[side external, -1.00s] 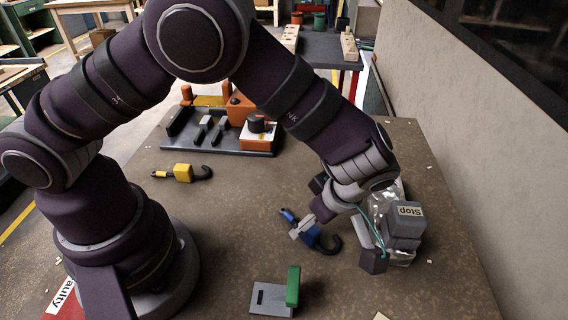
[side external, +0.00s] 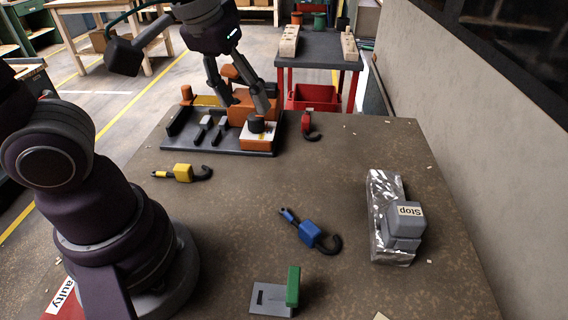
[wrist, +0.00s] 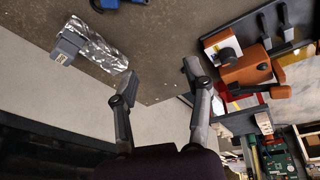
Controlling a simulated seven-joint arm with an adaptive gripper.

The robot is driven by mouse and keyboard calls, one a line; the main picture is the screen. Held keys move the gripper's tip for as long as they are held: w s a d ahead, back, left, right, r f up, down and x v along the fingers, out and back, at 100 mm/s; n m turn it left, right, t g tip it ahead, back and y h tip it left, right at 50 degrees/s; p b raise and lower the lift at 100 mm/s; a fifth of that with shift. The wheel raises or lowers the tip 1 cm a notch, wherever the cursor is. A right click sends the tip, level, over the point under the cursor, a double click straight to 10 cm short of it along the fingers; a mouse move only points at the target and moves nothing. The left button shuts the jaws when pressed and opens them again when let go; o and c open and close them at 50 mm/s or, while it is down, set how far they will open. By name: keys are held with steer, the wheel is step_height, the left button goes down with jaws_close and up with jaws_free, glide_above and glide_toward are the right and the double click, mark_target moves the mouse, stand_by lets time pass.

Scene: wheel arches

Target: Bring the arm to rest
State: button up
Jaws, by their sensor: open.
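My gripper (side external: 238,100) is open and empty in the side external view. It is raised at the far side of the table, in front of or over the black tray (side external: 178,146) with orange parts; I cannot tell its exact height. In the wrist view my gripper's two fingers (wrist: 158,80) stand wide apart with nothing between them. My arm reaches up out of the top of the side view, so its middle links are hidden.
A blue hook tool (side external: 310,234), a yellow one (side external: 184,173) and a red one (side external: 307,126) lie on the table (side external: 350,160). A grey Stop block (side external: 404,222) sits on a silver-wrapped piece at right. A green block (side external: 293,286) stands in front.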

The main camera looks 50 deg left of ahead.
steer(key=s+m, duration=0.1)
steer(key=s+a+m+t, duration=0.1)
steer(key=m, duration=0.1)
steer(key=s+m+t, duration=0.1)
steer(key=shift+a+f, duration=0.15)
steer(key=shift+f, duration=0.1)
stand_by(1.0)
